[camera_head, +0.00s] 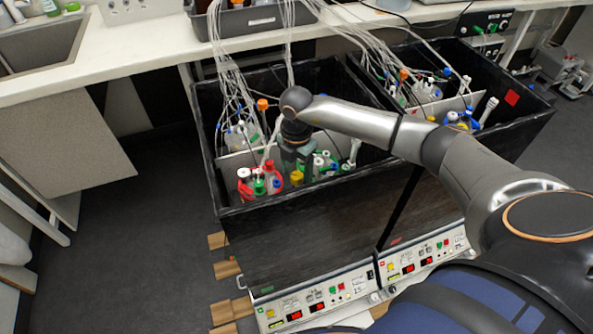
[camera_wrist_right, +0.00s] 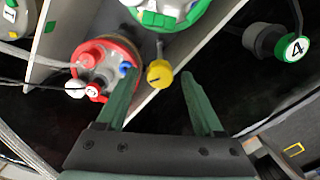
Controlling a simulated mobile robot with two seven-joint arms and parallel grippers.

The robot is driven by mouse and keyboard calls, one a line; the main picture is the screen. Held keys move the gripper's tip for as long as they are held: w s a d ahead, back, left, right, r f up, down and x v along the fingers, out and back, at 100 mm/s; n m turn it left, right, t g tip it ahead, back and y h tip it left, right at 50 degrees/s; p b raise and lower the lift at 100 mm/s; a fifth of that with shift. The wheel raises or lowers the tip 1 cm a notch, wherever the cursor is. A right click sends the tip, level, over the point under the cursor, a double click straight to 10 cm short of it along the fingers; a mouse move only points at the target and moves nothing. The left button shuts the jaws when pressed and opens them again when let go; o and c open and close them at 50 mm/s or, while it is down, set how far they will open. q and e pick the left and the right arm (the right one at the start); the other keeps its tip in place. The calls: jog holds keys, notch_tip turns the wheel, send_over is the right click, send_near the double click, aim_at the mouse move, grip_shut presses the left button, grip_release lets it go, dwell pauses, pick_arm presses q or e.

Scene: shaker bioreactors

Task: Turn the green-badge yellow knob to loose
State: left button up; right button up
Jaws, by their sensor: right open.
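The yellow knob (camera_wrist_right: 159,73) sticks out on a short stem beside a green-capped vessel (camera_wrist_right: 165,12) in the right wrist view. In the head view the yellow knob (camera_head: 297,178) shows low in the left black box, just below my right gripper. My right gripper (camera_wrist_right: 160,77) is open, and in the wrist view the knob lies between its two fingertips, with no clear contact. In the head view the right gripper (camera_head: 298,160) points down into the box. A round green-rimmed badge marked 4 (camera_wrist_right: 294,48) is at the upper right of the wrist view. My left gripper is not in view.
A red-capped vessel (camera_wrist_right: 105,68) stands close beside the left finger. The left black box (camera_head: 240,214) has high walls, and many white tubes (camera_head: 228,75) hang into it. Control panels (camera_head: 318,297) line the front below. A second box stands to the right.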

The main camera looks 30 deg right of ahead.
grip_shut()
dwell(0.4)
